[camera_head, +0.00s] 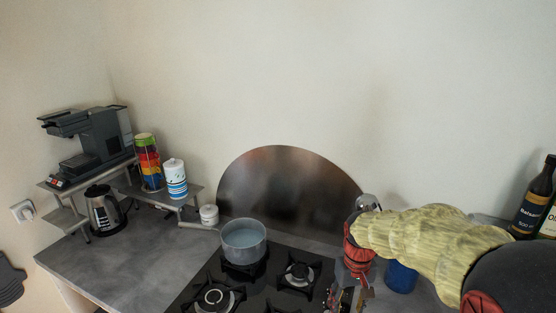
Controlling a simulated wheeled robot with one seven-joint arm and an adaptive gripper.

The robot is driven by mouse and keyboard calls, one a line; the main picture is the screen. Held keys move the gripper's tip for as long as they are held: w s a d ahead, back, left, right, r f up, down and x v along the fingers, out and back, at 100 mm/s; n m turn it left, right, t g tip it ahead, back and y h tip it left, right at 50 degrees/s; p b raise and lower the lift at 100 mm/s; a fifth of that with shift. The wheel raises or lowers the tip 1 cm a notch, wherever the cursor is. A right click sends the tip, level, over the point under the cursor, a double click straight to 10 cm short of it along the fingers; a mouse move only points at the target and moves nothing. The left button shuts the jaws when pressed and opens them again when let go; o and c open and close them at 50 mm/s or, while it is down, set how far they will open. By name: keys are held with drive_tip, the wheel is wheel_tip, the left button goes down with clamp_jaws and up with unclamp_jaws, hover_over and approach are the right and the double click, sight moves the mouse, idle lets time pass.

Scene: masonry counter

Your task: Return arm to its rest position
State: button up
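My arm, in a pale yellow sleeve, comes in from the lower right of the head view and reaches left over the counter. Its red and black wrist bends down at the right edge of the stove. My gripper (346,299) hangs below the wrist near the bottom of the view, beside the stove's right side. It is small and partly cut off, so I cannot tell whether its fingers are open or hold anything.
A grey pot (243,243) stands on the black gas stove (262,291). A round metal splash guard (285,190) stands behind. A blue container (401,278) is close under my arm. Dark bottles (534,200) stand at right. A kettle (104,211) and coffee machine (95,140) are left.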

drive_tip(key=s+r+t+b, duration=0.1)
drive_tip(key=s+r+t, duration=0.1)
drive_tip(key=s, duration=0.5)
drive_tip(key=s+r+t+b, duration=0.1)
drive_tip(key=s+r+t, duration=0.1)
drive_tip(key=s+r, duration=0.3)
drive_tip(key=s+r+m+t+b, duration=0.1)
drive_tip(key=s+r, duration=0.3)
drive_tip(key=s, duration=0.5)
drive_tip(key=shift+s+r+t, duration=0.15)
drive_tip(key=shift+s+t, duration=0.1)
drive_tip(key=shift+t, duration=0.15)
drive_tip(key=shift+c, duration=1)
clamp_jaws()
